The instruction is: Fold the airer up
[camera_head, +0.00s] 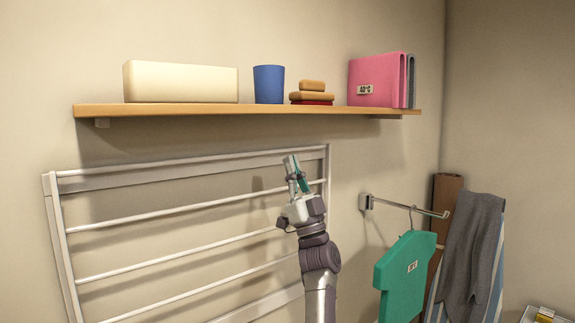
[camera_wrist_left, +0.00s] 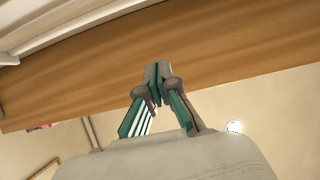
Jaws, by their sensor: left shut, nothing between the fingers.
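The airer (camera_head: 172,212), a pale metal frame with several thin rails, is on the wall below the shelf. Its lower part runs out of the head view, and its exact angle to the wall is hard to judge. My left gripper (camera_head: 291,165) is upright in front of the airer's upper right part, its tips near the top rail's height. The gripper is shut and empty; its closed tips also show in the left wrist view (camera_wrist_left: 157,72). I cannot tell whether it touches the airer. My right gripper is not in view.
A wooden shelf (camera_head: 250,109) above holds a cream box (camera_head: 180,82), a blue cup (camera_head: 268,84), stacked soaps (camera_head: 312,96) and pink folded cloth (camera_head: 376,81). To the right, a green garment (camera_head: 405,275) hangs from a wall rail (camera_head: 405,205), beside a grey cloth (camera_head: 472,245).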

